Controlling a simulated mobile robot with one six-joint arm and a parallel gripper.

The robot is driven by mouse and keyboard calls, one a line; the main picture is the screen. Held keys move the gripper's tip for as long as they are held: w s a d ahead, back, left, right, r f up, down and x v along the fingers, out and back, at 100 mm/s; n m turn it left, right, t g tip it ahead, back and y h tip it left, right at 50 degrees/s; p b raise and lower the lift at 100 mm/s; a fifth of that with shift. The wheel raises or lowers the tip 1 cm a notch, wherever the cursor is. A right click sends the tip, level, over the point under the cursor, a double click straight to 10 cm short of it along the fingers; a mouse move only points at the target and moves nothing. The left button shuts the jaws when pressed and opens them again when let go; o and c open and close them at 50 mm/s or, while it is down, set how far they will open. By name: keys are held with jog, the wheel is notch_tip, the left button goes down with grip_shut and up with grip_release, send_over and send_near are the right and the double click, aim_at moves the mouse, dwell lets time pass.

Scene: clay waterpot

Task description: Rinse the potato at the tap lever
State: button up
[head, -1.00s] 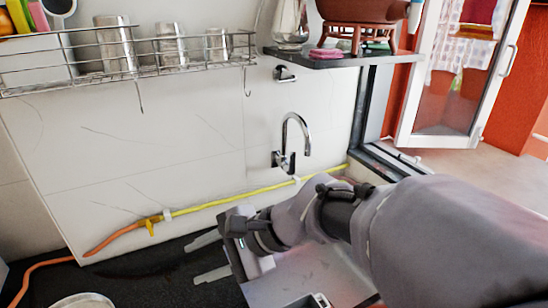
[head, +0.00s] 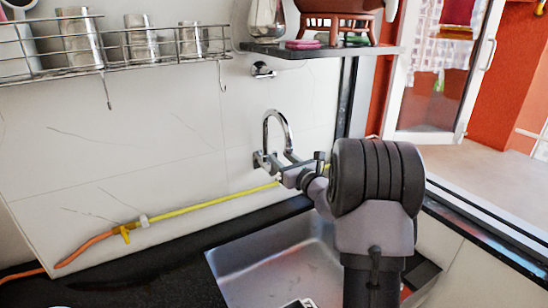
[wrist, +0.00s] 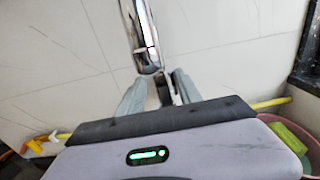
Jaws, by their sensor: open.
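The chrome tap (head: 277,128) has a curved spout and is fixed to the tiled wall above the sink. Its lever is small and partly hidden by my gripper (head: 272,163), which is close against the tap's base. In the wrist view, my gripper (wrist: 160,78) is open, with one grey finger on each side of the lower part of the tap (wrist: 147,58). I cannot tell whether either finger touches the lever. No potato can be made out in either view.
The steel sink (head: 255,262) lies below the tap, partly covered by my arm. A wire rack (head: 130,62) with metal cups and a dark shelf (head: 340,51) hang above. A yellow hose (head: 205,203) runs along the wall. The black counter (head: 150,285) is mostly clear.

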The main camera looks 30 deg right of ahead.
aim_at(275, 154)
jog(key=w, duration=0.4)
jog(key=shift+w+d, duration=0.15)
jog(key=shift+c, duration=0.4)
grip_shut()
dwell(0.8)
